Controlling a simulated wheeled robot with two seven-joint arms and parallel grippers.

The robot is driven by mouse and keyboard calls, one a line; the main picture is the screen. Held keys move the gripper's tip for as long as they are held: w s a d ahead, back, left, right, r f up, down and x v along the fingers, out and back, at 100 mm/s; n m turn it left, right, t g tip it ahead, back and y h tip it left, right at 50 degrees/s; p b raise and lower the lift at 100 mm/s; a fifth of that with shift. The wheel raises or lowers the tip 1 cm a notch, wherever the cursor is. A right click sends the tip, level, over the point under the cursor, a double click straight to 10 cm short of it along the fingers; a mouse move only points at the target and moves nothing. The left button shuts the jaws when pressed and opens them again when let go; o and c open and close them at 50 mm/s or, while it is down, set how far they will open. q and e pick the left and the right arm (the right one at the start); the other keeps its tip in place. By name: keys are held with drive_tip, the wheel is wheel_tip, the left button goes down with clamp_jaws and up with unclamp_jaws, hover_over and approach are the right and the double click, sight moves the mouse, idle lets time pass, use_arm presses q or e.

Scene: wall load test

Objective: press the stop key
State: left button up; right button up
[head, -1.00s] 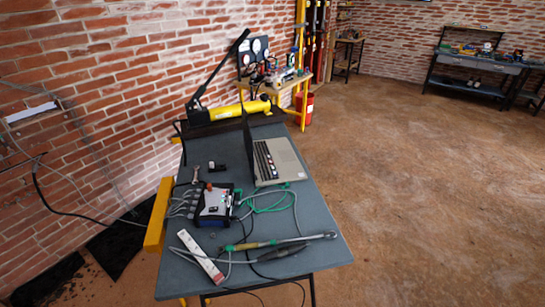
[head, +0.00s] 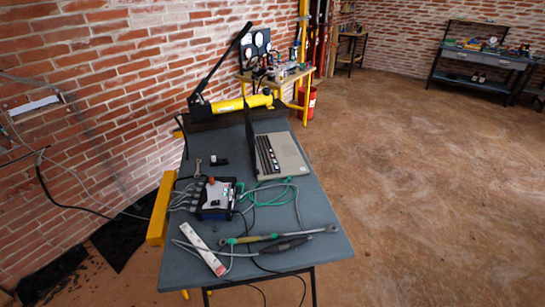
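An open laptop (head: 285,156) stands on the grey table (head: 312,212), with its dark keyboard (head: 266,155) showing and its screen seen edge-on. A small black-and-white box (head: 216,200) with cables and an orange-red knob (head: 211,180) sits left of and nearer than the laptop. No stop key can be made out; single keys and labels are too small to read. Neither of my grippers is in view.
A power strip (head: 202,249) and a long tool with a green grip (head: 251,239) lie at the table's near end among loose cables. A yellow hand pump (head: 240,104) stands at the far end. The brick wall is left; the floor right is clear.

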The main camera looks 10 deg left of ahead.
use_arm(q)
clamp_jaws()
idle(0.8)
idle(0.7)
